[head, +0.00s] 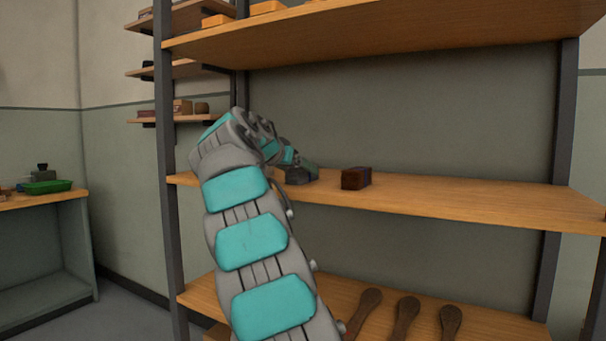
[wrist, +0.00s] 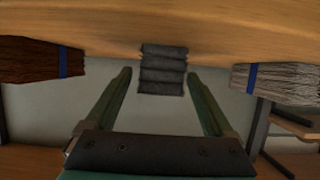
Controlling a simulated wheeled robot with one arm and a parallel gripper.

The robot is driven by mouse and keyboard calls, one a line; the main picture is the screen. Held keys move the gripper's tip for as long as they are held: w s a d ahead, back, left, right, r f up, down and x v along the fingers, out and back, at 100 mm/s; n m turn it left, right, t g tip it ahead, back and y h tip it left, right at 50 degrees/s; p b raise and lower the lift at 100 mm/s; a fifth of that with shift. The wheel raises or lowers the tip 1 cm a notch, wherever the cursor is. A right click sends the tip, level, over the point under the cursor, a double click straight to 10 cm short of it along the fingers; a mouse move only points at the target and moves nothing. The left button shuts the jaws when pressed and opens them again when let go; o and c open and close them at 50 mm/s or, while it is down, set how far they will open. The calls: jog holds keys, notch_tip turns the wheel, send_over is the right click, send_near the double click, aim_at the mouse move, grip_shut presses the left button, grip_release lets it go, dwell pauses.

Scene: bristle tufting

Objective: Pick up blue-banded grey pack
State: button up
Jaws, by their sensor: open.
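The blue-banded grey pack (wrist: 283,80) is a bundle of pale grey bristles with a blue band, at the right edge of the wrist view. It lies on the wooden shelf, outside my gripper's right finger and apart from it. I cannot make it out in the head view, where my arm covers that part of the shelf. My gripper (wrist: 159,75) is open, with its two green fingers spread and nothing held between them.
A dark ribbed block (wrist: 163,70) lies ahead, between the finger lines. A brown bristle pack (wrist: 32,61) with a blue band is at left; it also shows on the middle shelf (head: 356,178). Wooden-handled tools (head: 405,315) lie on the lower shelf. The middle shelf's right part is clear.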

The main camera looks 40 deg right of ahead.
jog(key=x, duration=0.3)
jog(key=shift+a, duration=0.1)
grip_shut()
dwell(0.5)
